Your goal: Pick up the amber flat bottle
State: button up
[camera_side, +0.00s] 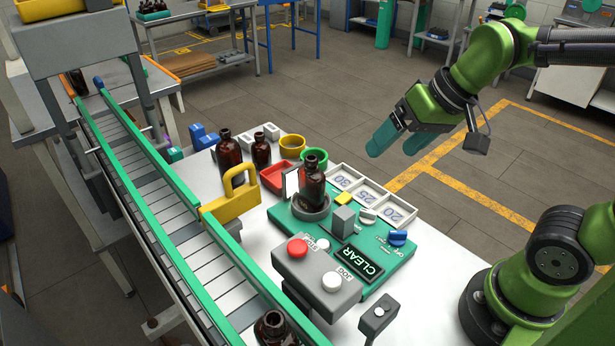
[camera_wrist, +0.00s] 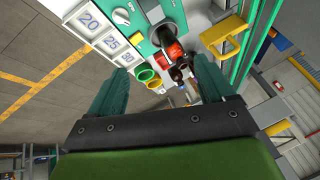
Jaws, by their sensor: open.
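Several amber bottles are in view in the side view. One bottle (camera_side: 312,187) stands upright on a round pad of the green station. A second bottle (camera_side: 229,153) and a smaller third bottle (camera_side: 261,151) stand behind it on the white table. Another bottle (camera_side: 274,330) is cut off at the bottom edge. I cannot tell for sure which is the flat one. My gripper (camera_side: 391,145) is open and empty, raised to the right of the bottles and well apart from them. In the wrist view its fingers (camera_wrist: 163,72) are spread, with a dark bottle (camera_wrist: 164,38) beyond them.
The green station (camera_side: 384,258) carries buttons and a CLEAR display. A red tray (camera_side: 276,178), yellow ring (camera_side: 292,146), green ring (camera_side: 314,158) and numbered bins (camera_side: 371,196) stand nearby. A yellow bracket (camera_side: 232,197) rises beside the conveyor (camera_side: 165,215).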

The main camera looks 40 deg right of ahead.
aim_at(311, 171)
jog(key=shift+w+a+r+n+g+h, duration=0.55)
jog(key=shift+w+a+n+g, duration=0.7)
jog(key=shift+w, duration=2.8)
jog(key=shift+w+a+r+n+g+h, duration=0.55)
jog(key=shift+w+a+n+g, duration=0.7)
jog(key=shift+w, duration=2.8)
jog(key=shift+n+g, duration=0.3)
jog(key=f, duration=1)
jog(key=shift+d+f, duration=0.2)
jog(key=shift+d, duration=0.1)
jog(key=shift+w+d+f, duration=0.1)
jog(key=shift+d+f, duration=0.05)
jog(key=shift+f, duration=2.7)
jog(key=c, duration=1.2)
jog(key=shift+r, duration=0.1)
